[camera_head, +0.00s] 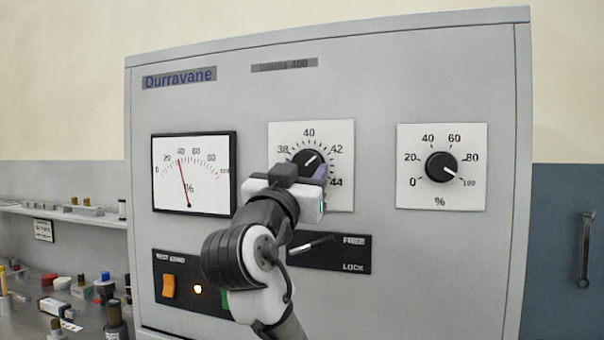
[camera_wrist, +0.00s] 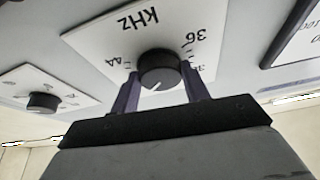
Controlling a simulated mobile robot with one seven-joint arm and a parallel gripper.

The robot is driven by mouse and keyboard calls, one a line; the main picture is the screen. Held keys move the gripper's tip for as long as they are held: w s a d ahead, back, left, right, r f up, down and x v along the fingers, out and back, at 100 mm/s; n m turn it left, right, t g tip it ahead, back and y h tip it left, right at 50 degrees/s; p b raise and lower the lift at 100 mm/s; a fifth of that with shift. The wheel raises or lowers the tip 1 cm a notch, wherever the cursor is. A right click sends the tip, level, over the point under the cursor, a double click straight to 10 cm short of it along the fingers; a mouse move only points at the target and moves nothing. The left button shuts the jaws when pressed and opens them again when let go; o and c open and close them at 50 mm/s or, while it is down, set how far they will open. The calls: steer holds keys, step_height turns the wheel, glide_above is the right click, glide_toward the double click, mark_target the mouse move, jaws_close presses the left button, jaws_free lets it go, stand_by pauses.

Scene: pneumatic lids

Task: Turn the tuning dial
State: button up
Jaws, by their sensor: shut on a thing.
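The tuning dial (camera_head: 309,160) is a black round knob on a white plate with a scale that shows 38, 40, 42 and 44. In the head view its white pointer line points to the upper right, and my gripper (camera_head: 318,174) hides its lower part. In the wrist view the knob (camera_wrist: 160,70) sits between the two purple fingers of my gripper (camera_wrist: 159,85), with the label kHz on its plate. My gripper is shut on the knob from both sides.
A percent dial (camera_head: 441,167) is to the right, its pointer near 100. A needle meter (camera_head: 193,174) is to the left, needle near 40. Below are an orange switch (camera_head: 168,285), a lit lamp (camera_head: 197,289) and a FREE/LOCK lever (camera_head: 312,245). A cluttered bench (camera_head: 75,310) is at left.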

steer(key=shift+n, duration=0.3)
steer(key=n+y, duration=0.1)
steer(key=n, duration=0.1)
steer(key=n+y+b, duration=0.1)
steer(key=n, duration=0.1)
steer(key=shift+s+d+n+t+y, duration=0.1)
steer(key=shift+d+n+t+y, duration=0.1)
steer(key=shift+n+t+y, duration=0.15)
steer(key=shift+d+n+y, duration=0.1)
steer(key=shift+n+y, duration=1.05)
steer(key=shift+n, duration=1.2)
steer(key=o, duration=1)
steer(key=b+v, duration=0.5)
steer(key=v, duration=0.8)
steer(key=shift+s+b, duration=0.3)
steer(key=shift+s, duration=0.1)
